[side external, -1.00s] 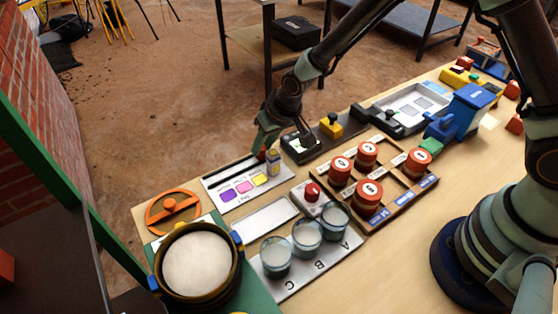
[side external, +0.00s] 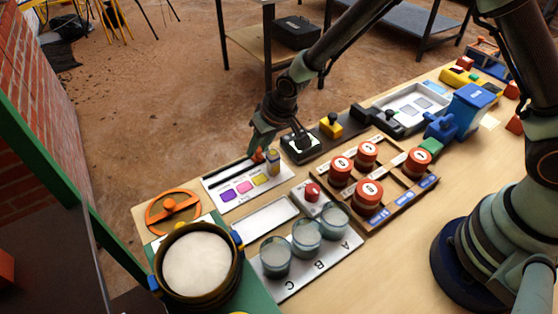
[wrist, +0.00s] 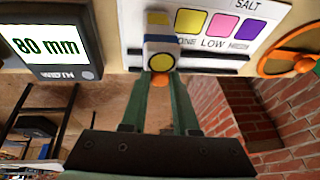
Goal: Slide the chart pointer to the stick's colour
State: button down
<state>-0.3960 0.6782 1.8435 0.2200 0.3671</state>
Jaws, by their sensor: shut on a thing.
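The white chart (side external: 236,203) carries yellow, pink and purple patches and a dark slot. In the wrist view the chart (wrist: 215,45) shows the words SALT and LOW. My gripper (side external: 259,156) is shut on the orange-red pointer knob at the right end of the slot. In the wrist view the knob (wrist: 160,81) sits between the fingertips. A small blue, white and yellow upright piece (side external: 273,161) is beside it at the chart's right end. It also shows in the wrist view (wrist: 159,45), covering part of the chart. I cannot pick out the stick.
An orange handwheel (side external: 173,211) is left of the chart. A sensor with a white screen (wrist: 48,42) reads 80 mm. A black-and-white block (side external: 301,147) is close right of my gripper. Glass jars (side external: 306,237) and a rack of red round weights (side external: 368,194) stand nearer.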

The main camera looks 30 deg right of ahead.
jog(key=shift+a, duration=1.45)
jog(key=c, duration=0.7)
grip_release()
jog(key=shift+r, duration=3.55)
